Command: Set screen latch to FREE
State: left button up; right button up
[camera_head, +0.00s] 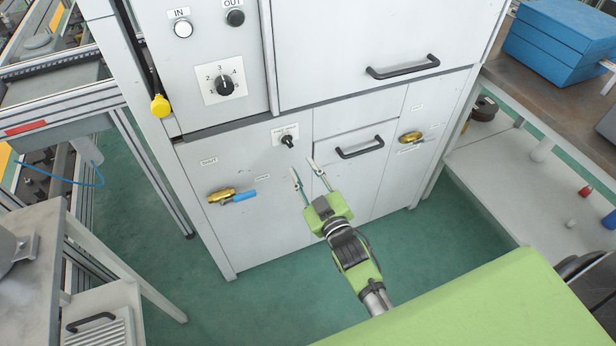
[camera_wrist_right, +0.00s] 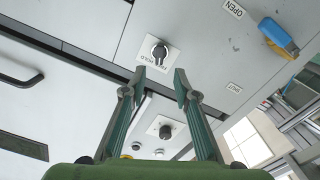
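The screen latch (camera_head: 288,141) is a small black knob on a white plate on the grey cabinet front. In the right wrist view, the latch (camera_wrist_right: 159,52) sits above a label that seems to read FREE and HOLD; which way its pointer is turned is not clear. My right gripper (camera_head: 303,167) is open and empty, reaching toward the cabinet just below and right of the latch. In the wrist view, my right gripper's (camera_wrist_right: 159,75) fingertips appear on either side of the label, apart from the knob. My left gripper is not in view.
A brass valve with a blue handle (camera_head: 239,197) is left of my gripper, and another brass valve (camera_head: 410,137) is to the right. A drawer handle (camera_head: 360,147) is close by. Above are a numbered rotary dial (camera_head: 226,86) and IN and OUT buttons. A bench stands at left.

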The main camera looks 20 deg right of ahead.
jog(key=shift+s, duration=1.15)
jog(key=s+a+f+g, duration=0.1)
jog(key=s+f+g, duration=0.3)
jog(key=f, duration=0.7)
jog(key=s+f+m+g, duration=0.1)
jog(key=s+f+g, duration=0.1)
jog(key=s+f, duration=0.65)
jog(key=s+a+f+g, duration=0.1)
jog(key=s+f+g, duration=0.25)
jog(key=f, duration=0.95)
jog(key=s+d+f+g, duration=0.1)
jog(key=s+f, duration=0.4)
jog(key=s, duration=0.5)
jog(key=s+d+f+m+g, duration=0.1)
jog(key=s+f+g, duration=0.3)
jog(key=s, duration=0.7)
jog(key=s+d+f+g, duration=0.2)
jog(key=s+f, duration=0.4)
jog(key=s, duration=0.4)
jog(key=shift+s+d+f+m+h, duration=0.3)
jog(key=shift+s+d+f, duration=0.1)
jog(key=shift+d, duration=0.25)
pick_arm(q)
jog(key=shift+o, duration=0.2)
pick_arm(e)
jog(key=shift+g, duration=0.25)
